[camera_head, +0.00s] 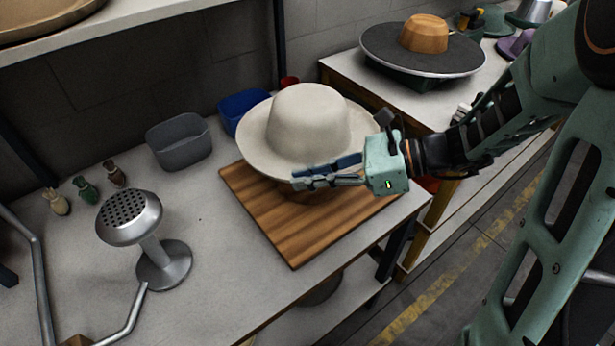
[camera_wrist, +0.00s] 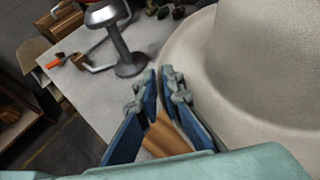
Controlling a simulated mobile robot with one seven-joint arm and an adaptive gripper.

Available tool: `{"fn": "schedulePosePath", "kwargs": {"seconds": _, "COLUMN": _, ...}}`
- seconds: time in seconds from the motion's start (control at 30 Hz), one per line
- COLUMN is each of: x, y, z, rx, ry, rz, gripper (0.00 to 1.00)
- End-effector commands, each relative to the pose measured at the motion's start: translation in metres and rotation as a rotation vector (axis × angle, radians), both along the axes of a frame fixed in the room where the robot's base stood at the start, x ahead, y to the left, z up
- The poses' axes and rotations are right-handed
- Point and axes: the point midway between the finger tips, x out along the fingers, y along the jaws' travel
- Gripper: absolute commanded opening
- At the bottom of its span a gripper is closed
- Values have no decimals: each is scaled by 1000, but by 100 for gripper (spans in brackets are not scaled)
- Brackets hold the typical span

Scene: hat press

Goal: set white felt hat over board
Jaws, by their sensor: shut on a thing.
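The white felt hat (camera_head: 308,118) is above the back part of the wooden board (camera_head: 285,226), crown up and roughly level. It also fills the right side of the wrist view (camera_wrist: 270,60). My gripper (camera_head: 296,180) is at the front edge of the hat's brim, with its fingers shut on the brim. A strip of the board shows between my fingers (camera_wrist: 158,75) in the wrist view (camera_wrist: 166,138). The brim hides the back of the board, and I cannot tell whether the hat touches it.
A metal steamer with a perforated head (camera_head: 130,216) stands left of the board. A grey bin (camera_head: 180,143) and a blue bin (camera_head: 240,106) are behind it. A second table (camera_head: 345,68) at right holds a black-brimmed wooden hat form (camera_head: 424,40).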

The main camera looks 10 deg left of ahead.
Motion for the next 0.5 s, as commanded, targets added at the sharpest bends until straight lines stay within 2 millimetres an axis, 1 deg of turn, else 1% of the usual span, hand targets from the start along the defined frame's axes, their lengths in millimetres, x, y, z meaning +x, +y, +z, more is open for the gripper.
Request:
{"fn": "schedulePosePath", "kwargs": {"seconds": 0.03, "x": 0, "y": 0, "z": -7, "rx": 0, "ry": -1, "rz": 0, "gripper": 0}}
{"fn": "schedulePosePath", "kwargs": {"seconds": 0.5, "x": 0, "y": 0, "z": -45, "rx": 1, "ry": 0, "rz": -1, "gripper": 0}}
